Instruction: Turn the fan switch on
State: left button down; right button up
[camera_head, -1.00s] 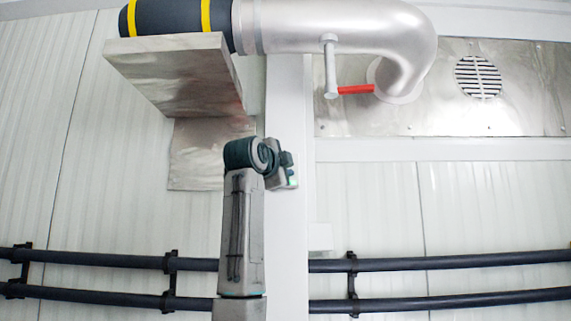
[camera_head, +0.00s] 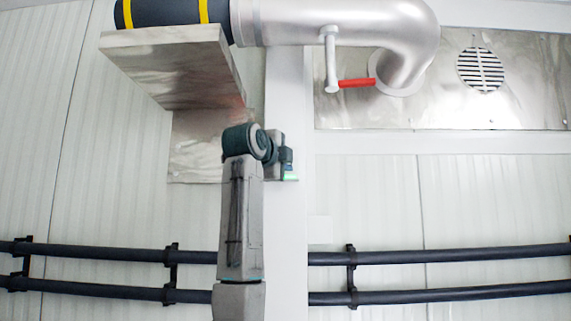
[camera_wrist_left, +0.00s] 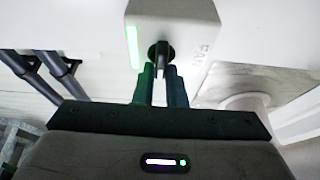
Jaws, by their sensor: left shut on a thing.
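The fan switch is a pale box (camera_wrist_left: 175,22) with the letters FAN on its face, in the left wrist view. A green lit strip (camera_wrist_left: 133,47) runs along its left side. A dark round knob (camera_wrist_left: 159,53) stands out from the face. My left gripper (camera_wrist_left: 161,72) is shut on the knob, one dark finger on each side. In the head view my left gripper (camera_head: 287,160) is up at the white post, and a green glow shows just below it. The switch box is mostly hidden there behind my arm. My right gripper is in neither view.
A metal bracket (camera_head: 165,62) juts out at the upper left. A large silver pipe (camera_head: 300,22) with a red-handled valve (camera_head: 356,83) runs above. Dark horizontal pipes (camera_head: 450,255) cross the wall below.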

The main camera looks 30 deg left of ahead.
pick_arm(q)
jog(key=c, duration=1.5)
grip_release()
jog(key=shift+f, duration=0.15)
jog(key=shift+d, duration=0.1)
jog(key=s+b, duration=0.1)
jog(key=s, duration=0.2)
jog(key=s+d+b, duration=0.1)
jog(key=s+b, duration=0.1)
jog(key=s, duration=0.2)
jog(key=s+b, duration=0.2)
jog(key=s, duration=0.1)
jog(key=shift+s+d, duration=0.35)
